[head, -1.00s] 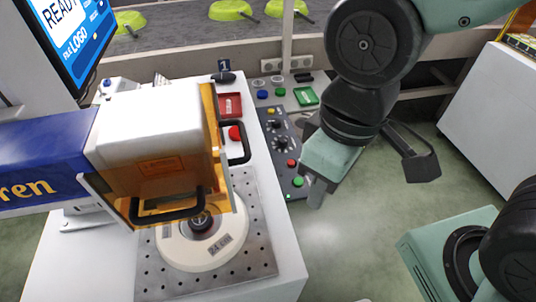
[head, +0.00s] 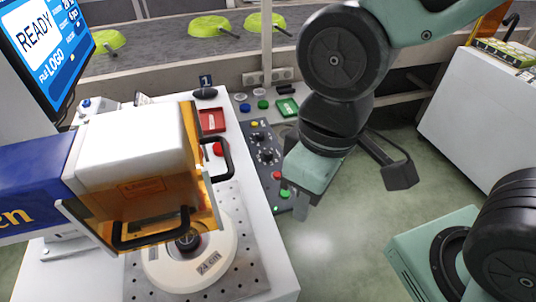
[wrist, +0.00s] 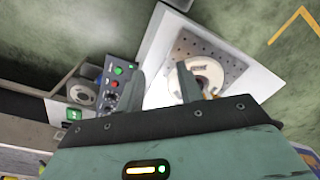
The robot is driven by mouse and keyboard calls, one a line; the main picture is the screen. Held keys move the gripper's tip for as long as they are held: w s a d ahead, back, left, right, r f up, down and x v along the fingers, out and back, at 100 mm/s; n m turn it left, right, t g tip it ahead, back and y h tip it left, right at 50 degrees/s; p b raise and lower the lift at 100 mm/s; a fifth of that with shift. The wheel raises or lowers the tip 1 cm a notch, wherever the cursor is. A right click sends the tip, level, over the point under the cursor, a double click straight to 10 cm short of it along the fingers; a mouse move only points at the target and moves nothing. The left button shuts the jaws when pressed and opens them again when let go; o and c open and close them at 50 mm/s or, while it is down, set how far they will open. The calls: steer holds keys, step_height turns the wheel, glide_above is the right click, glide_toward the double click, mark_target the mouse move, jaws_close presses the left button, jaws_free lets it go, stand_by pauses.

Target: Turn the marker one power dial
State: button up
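A dark grey control panel (head: 269,166) runs along the bench's right side. It carries two black dials, an upper one (head: 258,137) and a lower one (head: 266,155); their labels are too small to read. The panel also shows in the wrist view (wrist: 118,80), left of the fingers. My gripper (head: 301,203) hangs to the right of the panel's near end, apart from the dials. In the wrist view its two fingers (wrist: 160,85) are spread with nothing between them.
The panel also has yellow, red and green buttons (head: 285,193). A laser marking head (head: 140,160) with black handles overhangs a round white disc (head: 225,240) on a perforated plate. A red tray (head: 212,121) lies behind.

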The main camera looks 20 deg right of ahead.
stand_by(0.3)
steer(key=shift+o, duration=2)
steer(key=shift+w+a+f, duration=0.1)
steer(key=shift+w, duration=0.15)
steer(key=n+b, duration=0.6)
steer(key=b, duration=0.6)
glide_above(268, 151)
step_height(268, 151, down, 15)
steer(key=shift+h, duration=0.3)
step_height(268, 151, down, 17)
steer(key=shift+f+b, duration=0.1)
steer(key=shift+b, duration=0.5)
